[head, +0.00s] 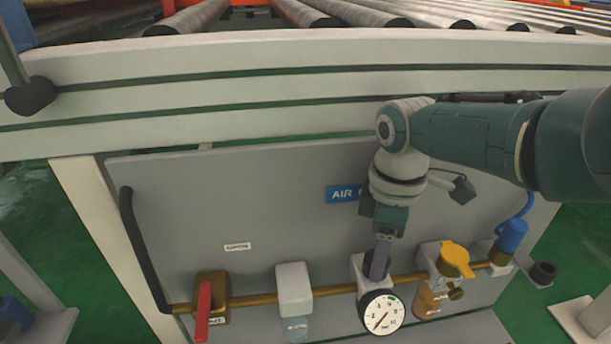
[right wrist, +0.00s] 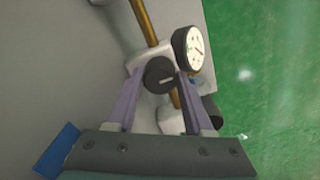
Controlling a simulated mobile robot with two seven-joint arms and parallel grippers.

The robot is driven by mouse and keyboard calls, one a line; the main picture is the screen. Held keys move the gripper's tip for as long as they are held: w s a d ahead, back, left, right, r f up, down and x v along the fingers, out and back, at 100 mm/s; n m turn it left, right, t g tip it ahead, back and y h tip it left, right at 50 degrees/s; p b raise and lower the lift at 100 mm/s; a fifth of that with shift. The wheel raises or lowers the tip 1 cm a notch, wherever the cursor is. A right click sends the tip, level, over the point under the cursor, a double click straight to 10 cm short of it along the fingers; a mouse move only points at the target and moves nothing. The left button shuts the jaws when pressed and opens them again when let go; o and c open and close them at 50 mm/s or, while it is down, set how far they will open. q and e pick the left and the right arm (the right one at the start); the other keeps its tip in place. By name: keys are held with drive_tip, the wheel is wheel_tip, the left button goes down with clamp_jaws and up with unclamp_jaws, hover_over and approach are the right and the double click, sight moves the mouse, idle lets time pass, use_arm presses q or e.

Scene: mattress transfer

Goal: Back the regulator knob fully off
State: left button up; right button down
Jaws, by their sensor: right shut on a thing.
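The regulator is a pale block (head: 358,266) on the brass pipe, with a round white pressure gauge (head: 381,312) on its front. The gauge also shows in the right wrist view (right wrist: 190,48). The regulator knob (right wrist: 160,75) is round and black with a light mark on its face. My right gripper (head: 377,262) comes down over the regulator from above, and its fingers (right wrist: 158,88) are shut on the knob, one on each side. In the head view the fingers hide most of the knob. My left gripper is not in view.
A red-handled valve (head: 204,312) and a pale filter unit (head: 294,290) sit left of the regulator on the brass pipe (head: 252,299). A yellow-topped unit (head: 456,260) and a blue fitting (head: 511,236) are close on the right. A conveyor frame (head: 250,85) runs above the grey panel.

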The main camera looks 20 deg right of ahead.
idle(0.3)
drive_tip(key=c, duration=0.6)
unclamp_jaws()
wheel_tip(320, 180, up, 10)
drive_tip(key=p, duration=0.8)
drive_tip(key=shift+p, duration=0.35)
